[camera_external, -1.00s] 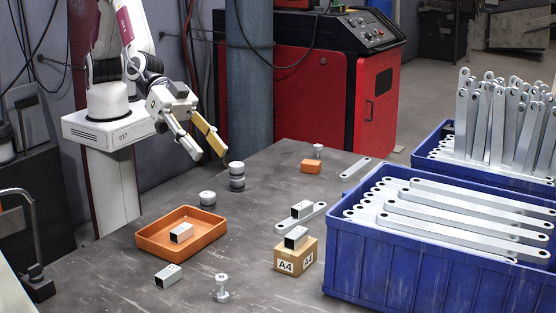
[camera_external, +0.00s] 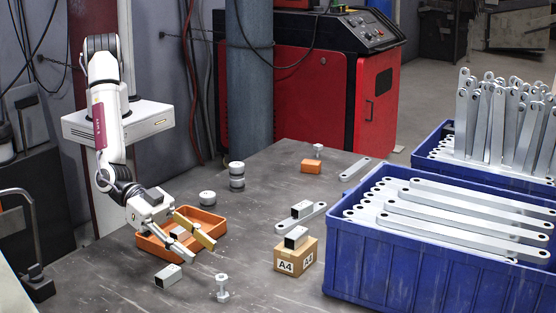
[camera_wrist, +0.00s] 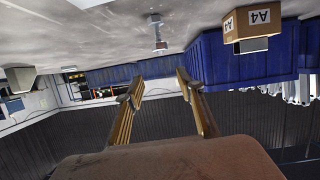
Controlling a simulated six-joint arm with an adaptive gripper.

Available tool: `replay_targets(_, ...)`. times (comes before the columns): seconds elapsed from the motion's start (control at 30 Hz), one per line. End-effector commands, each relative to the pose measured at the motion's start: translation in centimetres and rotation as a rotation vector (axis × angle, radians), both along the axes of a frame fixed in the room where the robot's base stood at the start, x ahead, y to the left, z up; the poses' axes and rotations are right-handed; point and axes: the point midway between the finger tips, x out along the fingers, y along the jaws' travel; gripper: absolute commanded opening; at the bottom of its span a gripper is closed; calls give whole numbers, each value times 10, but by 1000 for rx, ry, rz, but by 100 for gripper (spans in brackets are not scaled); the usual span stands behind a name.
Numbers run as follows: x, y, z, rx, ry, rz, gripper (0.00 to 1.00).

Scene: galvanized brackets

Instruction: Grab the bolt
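A silver bolt (camera_external: 222,290) stands upright on the grey table near its front edge. It also shows in the wrist view (camera_wrist: 158,34), where the scene appears upside down, beyond and between my fingers. My gripper (camera_external: 203,251) is open and empty, above the front right side of the orange tray. Its fingers point down and right toward the bolt, with a clear gap between them and it. In the wrist view my open gripper (camera_wrist: 154,86) shows its two ribbed fingers spread apart.
The orange tray (camera_external: 151,246) lies under my gripper, with a metal tube (camera_external: 168,276) before it. A carton marked A4 (camera_external: 296,262) stands right of the bolt, bearing another tube. Blue crates (camera_external: 400,270) of metal bars fill the right. Table between bolt and carton is clear.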

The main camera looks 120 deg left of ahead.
Motion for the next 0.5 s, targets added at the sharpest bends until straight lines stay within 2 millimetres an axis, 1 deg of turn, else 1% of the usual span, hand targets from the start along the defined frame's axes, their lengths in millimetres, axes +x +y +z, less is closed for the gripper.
replay_targets(0.03,-3,-1,-10,9,-6,6,38)
replay_targets(0.2,-8,-3,-27,28,-22,23,38)
replay_targets(0.3,-9,-2,-32,33,-27,28,38)
replay_targets(0.5,-10,-2,-32,33,-28,29,38)
